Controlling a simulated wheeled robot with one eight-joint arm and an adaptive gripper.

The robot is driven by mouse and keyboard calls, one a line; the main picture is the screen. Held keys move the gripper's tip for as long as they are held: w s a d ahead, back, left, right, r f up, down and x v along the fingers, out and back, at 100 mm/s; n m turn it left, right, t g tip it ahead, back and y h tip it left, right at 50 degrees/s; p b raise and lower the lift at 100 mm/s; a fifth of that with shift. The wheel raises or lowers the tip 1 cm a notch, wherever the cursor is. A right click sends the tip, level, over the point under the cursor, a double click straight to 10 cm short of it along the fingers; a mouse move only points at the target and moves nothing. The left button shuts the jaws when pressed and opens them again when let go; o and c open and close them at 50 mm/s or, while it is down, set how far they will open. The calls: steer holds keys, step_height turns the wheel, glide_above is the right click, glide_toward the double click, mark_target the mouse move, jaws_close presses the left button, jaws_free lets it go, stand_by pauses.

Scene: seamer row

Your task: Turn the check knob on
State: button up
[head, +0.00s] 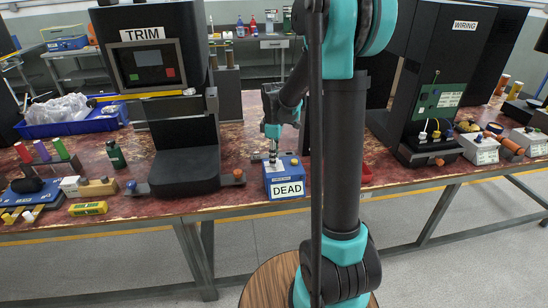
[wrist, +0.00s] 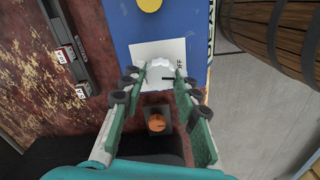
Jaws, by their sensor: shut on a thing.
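A blue box (head: 283,176) with a white DEAD sign stands at the table's front edge. It also shows in the wrist view (wrist: 120,22), with a white plate (wrist: 145,50) on its top. The check knob (wrist: 161,72) is a white scalloped knob on that plate. A dark pointer mark runs from it to the right, and letters that look like OFF stand at the right of the plate. My gripper (wrist: 161,84) is shut on the check knob, one finger on each side. In the head view my gripper (head: 272,146) is above the box, and the knob is mostly hidden.
In the wrist view an orange knob on a dark block (wrist: 156,121) is near my fingers, and a yellow knob (wrist: 150,5) is on the box's far part. A wooden barrel (wrist: 270,35) is at upper right. The TRIM machine (head: 183,160) stands left of the box.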

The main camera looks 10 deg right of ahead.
steer(key=m, duration=1.2)
steer(key=shift+m, duration=2.2)
steer(key=o, duration=1.1)
steer(key=shift+o, duration=0.2)
step_height(320, 180, up, 12)
